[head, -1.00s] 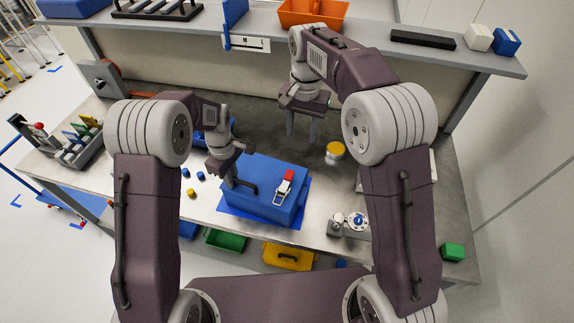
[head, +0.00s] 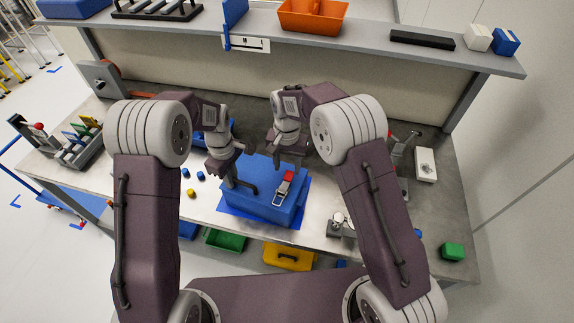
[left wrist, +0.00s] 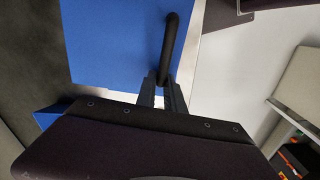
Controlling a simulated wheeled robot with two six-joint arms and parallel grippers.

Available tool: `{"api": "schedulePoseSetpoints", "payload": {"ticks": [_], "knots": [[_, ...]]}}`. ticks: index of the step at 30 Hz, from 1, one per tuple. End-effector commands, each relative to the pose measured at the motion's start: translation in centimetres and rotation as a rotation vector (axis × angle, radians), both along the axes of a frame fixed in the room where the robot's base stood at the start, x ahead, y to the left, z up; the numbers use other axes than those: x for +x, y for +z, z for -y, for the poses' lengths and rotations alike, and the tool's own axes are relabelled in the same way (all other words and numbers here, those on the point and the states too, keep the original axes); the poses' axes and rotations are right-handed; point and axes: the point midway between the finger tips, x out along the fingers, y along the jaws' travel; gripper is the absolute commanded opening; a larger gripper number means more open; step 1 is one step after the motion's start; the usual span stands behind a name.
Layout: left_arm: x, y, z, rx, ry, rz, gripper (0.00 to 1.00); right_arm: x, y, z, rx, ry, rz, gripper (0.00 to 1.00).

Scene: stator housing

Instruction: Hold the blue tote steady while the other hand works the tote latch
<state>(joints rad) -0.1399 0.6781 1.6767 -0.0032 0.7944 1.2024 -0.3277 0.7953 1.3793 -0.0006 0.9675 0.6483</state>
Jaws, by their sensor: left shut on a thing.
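The blue tote (head: 258,204) sits on a blue mat (head: 230,213) near the front of the bench. A dark bar handle (head: 247,187) stands on its left part. My left gripper (head: 232,181) is shut on this handle. In the left wrist view, the black handle (left wrist: 171,42) runs down between the fingertips (left wrist: 162,88), over the tote's blue face (left wrist: 110,45). The tote latch (head: 283,188), a silver loop with a red tip, lies on the tote's right part. My right gripper (head: 284,159) is just behind the tote's back edge, apart from the latch. Its fingers are too unclear to judge.
Small blue and yellow caps (head: 192,192) lie left of the tote. A grey fixture (head: 340,225) stands to the right, partly behind my right arm. A white box (head: 425,164) is at the far right. The back shelf (head: 360,37) borders the bench.

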Motion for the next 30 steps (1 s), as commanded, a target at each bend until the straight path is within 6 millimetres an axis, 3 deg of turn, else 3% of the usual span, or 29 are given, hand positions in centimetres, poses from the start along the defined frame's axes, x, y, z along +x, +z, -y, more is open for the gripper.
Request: {"api": "schedulePoseSetpoints", "payload": {"ticks": [8,9,14,30], "knots": [[0.08,0.05,0.04,-0.001,-0.001,0.003,0.0,0.01,-0.31,-0.04,0.001,0.0,0.0,0.45],[0.08,0.05,0.04,-0.001,-0.001,0.003,0.0,0.01,-0.3,-0.04,0.001,0.0,0.0,0.41],[0.08,0.05,0.11,-0.002,0.0,0.003,0.0,0.03,-0.26,-0.15,0.003,-0.001,0.002,0.0],[0.2,0.1,0.4,-0.006,-0.002,0.008,0.0,0.03,-0.17,-0.45,0.007,0.002,0.004,0.0]]}}
